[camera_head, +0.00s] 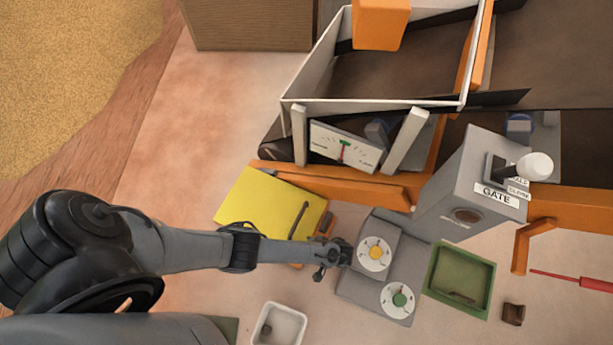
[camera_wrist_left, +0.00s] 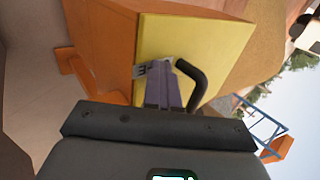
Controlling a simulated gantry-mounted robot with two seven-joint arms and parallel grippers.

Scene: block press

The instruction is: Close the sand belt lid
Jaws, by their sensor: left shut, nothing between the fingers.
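A yellow lid (camera_head: 265,205) with a dark bar handle (camera_head: 298,220) shows left of the grey control panel in the head view. In the left wrist view the yellow face (camera_wrist_left: 215,45) sits on an orange housing (camera_wrist_left: 105,45), with the black handle (camera_wrist_left: 192,78) at its lower edge. I cannot tell how far the lid is open. My left gripper (camera_head: 335,258) is just below and right of the lid in the head view. In the wrist view its fingers (camera_wrist_left: 168,88) are together and empty, close to the handle; contact is unclear. My right gripper is not visible.
The grey control panel (camera_head: 385,322) with yellow and green knobs stands right beside my left gripper. A grey GATE box (camera_head: 455,185) with a white-knobbed lever, a green tray (camera_head: 489,275) and a white bin (camera_head: 302,312) are nearby. An orange beam (camera_head: 330,185) runs behind the lid.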

